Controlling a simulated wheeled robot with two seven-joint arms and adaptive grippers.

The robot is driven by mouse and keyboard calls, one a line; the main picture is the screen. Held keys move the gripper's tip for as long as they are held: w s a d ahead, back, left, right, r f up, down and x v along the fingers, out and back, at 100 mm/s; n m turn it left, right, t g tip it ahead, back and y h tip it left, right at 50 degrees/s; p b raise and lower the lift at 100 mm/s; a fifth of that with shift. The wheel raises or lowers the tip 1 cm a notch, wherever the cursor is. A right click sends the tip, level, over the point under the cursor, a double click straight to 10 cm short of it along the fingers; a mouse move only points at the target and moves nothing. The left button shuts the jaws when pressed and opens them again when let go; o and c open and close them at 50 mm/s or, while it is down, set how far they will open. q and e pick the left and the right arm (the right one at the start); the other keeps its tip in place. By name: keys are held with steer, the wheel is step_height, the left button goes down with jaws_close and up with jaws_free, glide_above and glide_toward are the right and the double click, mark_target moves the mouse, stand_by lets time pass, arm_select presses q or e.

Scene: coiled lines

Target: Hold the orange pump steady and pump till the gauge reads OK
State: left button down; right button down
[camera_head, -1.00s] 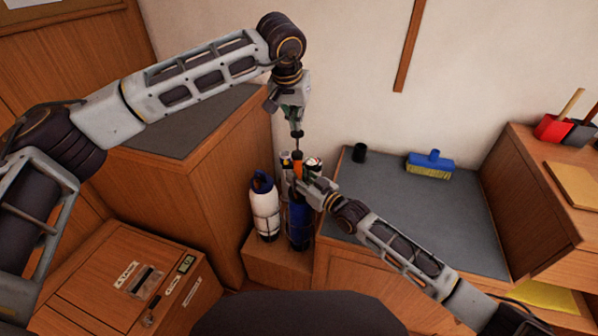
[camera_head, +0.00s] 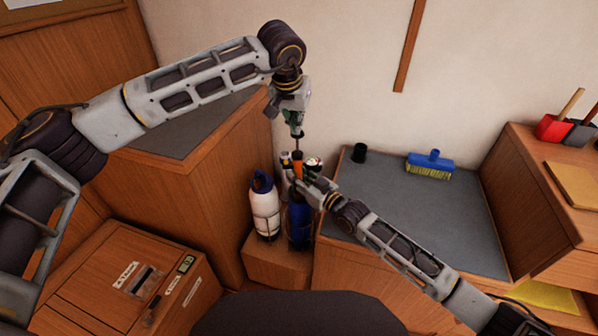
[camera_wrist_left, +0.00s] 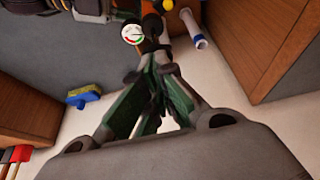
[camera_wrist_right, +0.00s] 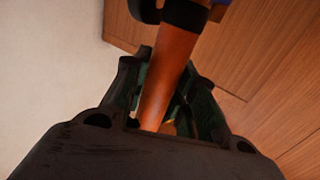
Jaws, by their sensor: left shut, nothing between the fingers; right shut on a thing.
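The orange pump (camera_head: 298,168) stands upright near the wall, with a thin dark rod (camera_head: 298,145) rising from its top. My right gripper (camera_head: 303,181) is shut around the orange barrel, which runs between its fingers in the right wrist view (camera_wrist_right: 165,85). My left gripper (camera_head: 297,128) is shut and empty, pointing down at the rod's upper end. In the left wrist view, dark parts of the pump (camera_wrist_left: 153,28) lie just past its fingertips; I cannot tell whether they touch. The round white gauge (camera_wrist_left: 133,34) shows coloured marks; its reading is too small to tell.
A white bottle (camera_head: 265,208) and a blue bottle (camera_head: 299,222) stand beside the pump on a low wooden ledge (camera_head: 272,268). A tall cabinet (camera_head: 215,190) is left. On the right, the grey counter (camera_head: 410,215) holds a black cup (camera_head: 359,153) and blue brush (camera_head: 430,163).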

mark_target(296, 138)
arm_select(q)
steer(key=shift+f, duration=2.4)
steer(key=shift+r, duration=0.15)
steer(key=shift+r, duration=2.85)
steer(key=shift+f, duration=0.15)
